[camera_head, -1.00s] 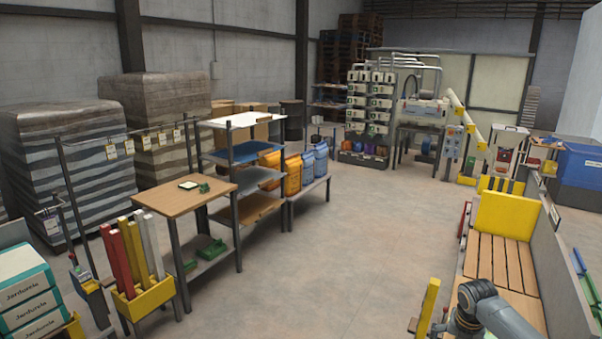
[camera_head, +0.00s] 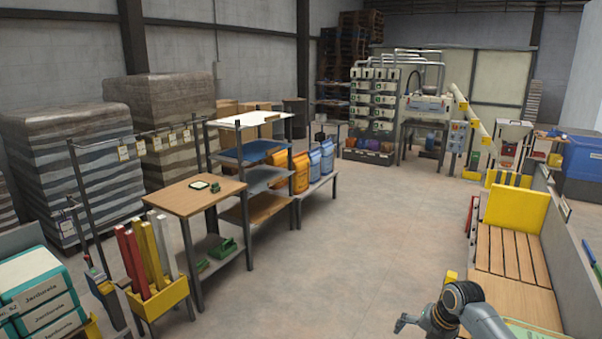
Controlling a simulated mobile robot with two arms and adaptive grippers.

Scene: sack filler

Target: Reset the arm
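My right arm (camera_head: 462,306) reaches in from the bottom right, in front of the slatted wooden bench. Its dark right gripper (camera_head: 403,322) shows small at the bottom edge, pointing left over the open floor. I see nothing held in it, but it is too small to tell whether its fingers are apart. My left arm and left gripper are out of view.
The slatted bench (camera_head: 508,255) with a yellow end board (camera_head: 516,209) stands at the right. A wooden table (camera_head: 186,196), a yellow bin (camera_head: 160,299) of red, yellow and white bars, and teal-and-white sacks (camera_head: 38,290) stand at the left. The middle floor is clear.

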